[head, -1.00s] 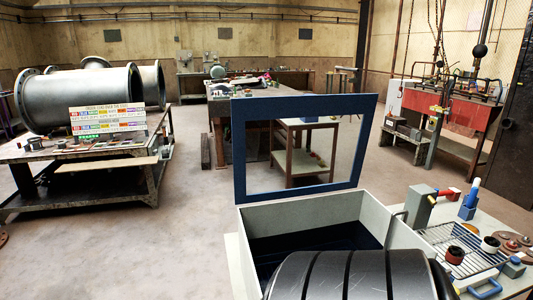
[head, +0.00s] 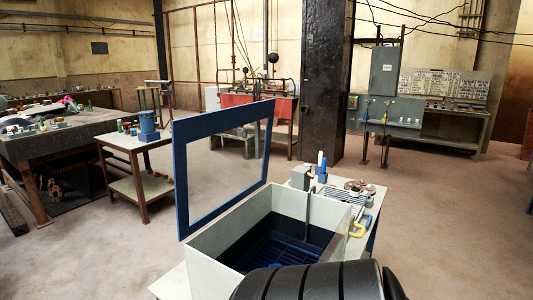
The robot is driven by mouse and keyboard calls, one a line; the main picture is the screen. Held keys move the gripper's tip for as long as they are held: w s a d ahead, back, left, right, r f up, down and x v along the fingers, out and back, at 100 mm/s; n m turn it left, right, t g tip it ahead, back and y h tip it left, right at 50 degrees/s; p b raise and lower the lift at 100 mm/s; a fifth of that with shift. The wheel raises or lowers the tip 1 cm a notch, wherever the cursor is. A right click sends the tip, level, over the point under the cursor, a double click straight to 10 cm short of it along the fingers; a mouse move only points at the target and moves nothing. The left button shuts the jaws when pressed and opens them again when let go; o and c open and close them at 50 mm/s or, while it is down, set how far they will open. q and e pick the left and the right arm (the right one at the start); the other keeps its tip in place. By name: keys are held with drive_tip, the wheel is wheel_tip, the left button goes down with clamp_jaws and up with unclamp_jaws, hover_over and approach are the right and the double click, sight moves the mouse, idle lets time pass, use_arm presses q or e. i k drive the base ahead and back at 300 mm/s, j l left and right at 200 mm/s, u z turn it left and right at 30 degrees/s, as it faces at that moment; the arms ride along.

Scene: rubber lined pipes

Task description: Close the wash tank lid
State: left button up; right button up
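The wash tank (head: 210,253) is a pale box with a dark blue inside, in the lower middle of the head view. Its lid (head: 181,185) is a blue frame with a large see-through opening. The lid stands raised, nearly upright, along the tank's far left side. Part of the tank's near side is hidden behind a black ribbed part of my own body at the bottom edge. Neither of my grippers shows in the view.
A side table right of the tank holds a grey block (head: 301,178), a blue bottle (head: 322,171) and a rack. A black pillar (head: 328,80) rises beyond. The floor at right is clear.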

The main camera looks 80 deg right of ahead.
sight(191, 129)
drive_tip(key=i+l+z, duration=0.1)
drive_tip(key=i+z, duration=0.2)
drive_tip(key=z, duration=0.15)
drive_tip(key=i+z, duration=0.25)
drive_tip(key=z, duration=0.15)
drive_tip(key=i+j+z, duration=0.15)
drive_tip(key=i+z, duration=0.15)
drive_tip(key=z, duration=0.15)
drive_tip(key=i+j+z, duration=0.2)
drive_tip(key=z, duration=0.2)
drive_tip(key=i+z, duration=0.2)
drive_tip(key=z, duration=0.25)
drive_tip(key=i+j+z, duration=0.15)
drive_tip(key=z, duration=0.25)
drive_tip(key=i+j+z, duration=0.1)
drive_tip(key=z, duration=0.35)
drive_tip(key=i+j+z, duration=0.1)
drive_tip(key=j+z, duration=0.35)
drive_tip(key=i+j+z, duration=0.15)
drive_tip(key=z, duration=0.2)
drive_tip(key=j+z, duration=0.35)
drive_tip(key=k+l, duration=0.1)
drive_tip(key=k, duration=0.25)
drive_tip(key=i+l, duration=0.35)
drive_tip(key=i+z, duration=0.05)
drive_tip(key=i, duration=0.05)
